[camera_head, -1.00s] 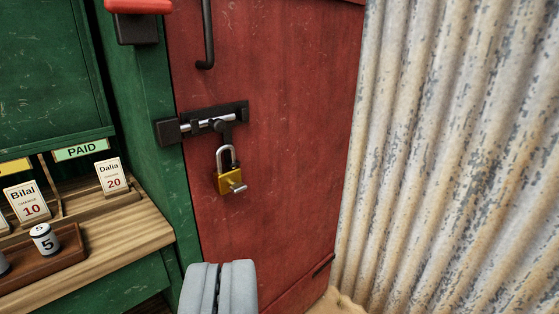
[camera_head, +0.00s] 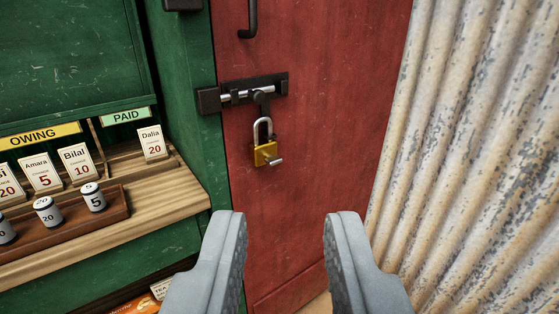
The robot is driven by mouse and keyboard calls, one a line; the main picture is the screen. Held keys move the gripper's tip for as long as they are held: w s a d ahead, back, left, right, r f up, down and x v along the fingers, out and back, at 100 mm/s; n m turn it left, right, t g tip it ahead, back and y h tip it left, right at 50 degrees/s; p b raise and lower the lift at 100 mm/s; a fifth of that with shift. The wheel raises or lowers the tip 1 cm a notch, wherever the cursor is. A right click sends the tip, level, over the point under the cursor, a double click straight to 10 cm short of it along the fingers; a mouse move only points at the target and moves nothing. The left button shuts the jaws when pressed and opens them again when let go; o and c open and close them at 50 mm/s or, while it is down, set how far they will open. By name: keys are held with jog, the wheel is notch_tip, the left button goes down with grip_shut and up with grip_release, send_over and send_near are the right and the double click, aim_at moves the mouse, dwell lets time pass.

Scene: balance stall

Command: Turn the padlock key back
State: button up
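A brass padlock (camera_head: 265,153) with a steel shackle (camera_head: 262,130) hangs from the dark bolt latch (camera_head: 243,93) on the red door. A small silver key (camera_head: 275,162) sticks out of the padlock's front, its grip lying roughly level. My gripper (camera_head: 284,225) is open and empty. Its two grey fingers are wide apart, below and in front of the padlock, and do not touch it. The key is not between the fingertips.
The red door (camera_head: 320,190) has a dark handle (camera_head: 249,18) above the latch. A green stall with a wooden shelf holds name cards and a tray (camera_head: 75,229) of numbered weights at left. A corrugated metal wall (camera_head: 470,140) stands at right.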

jog(key=o, duration=0.5)
jog(key=shift+n+t+h, duration=0.3)
jog(key=shift+t+h, duration=0.4)
jog(key=shift+t, duration=0.1)
jog(key=w+d, duration=0.1)
jog(key=w, duration=0.2)
jog(key=w+d, duration=0.1)
jog(key=w, duration=0.2)
jog(key=w+d, duration=0.2)
jog(key=w, duration=0.1)
jog(key=shift+w+r, duration=0.2)
jog(key=shift+w, duration=0.2)
jog(key=w+d+f+n+y, duration=0.2)
jog(key=w+f+n+y, duration=0.1)
jog(key=w, duration=0.5)
jog(key=n+g+y, duration=0.4)
jog(key=g+y, duration=0.1)
jog(key=y, duration=0.4)
send_near(277, 161)
jog(key=x, duration=0.9)
jog(key=shift+w+a, duration=0.15)
jog(key=shift+w, duration=0.05)
jog(key=c, duration=1)
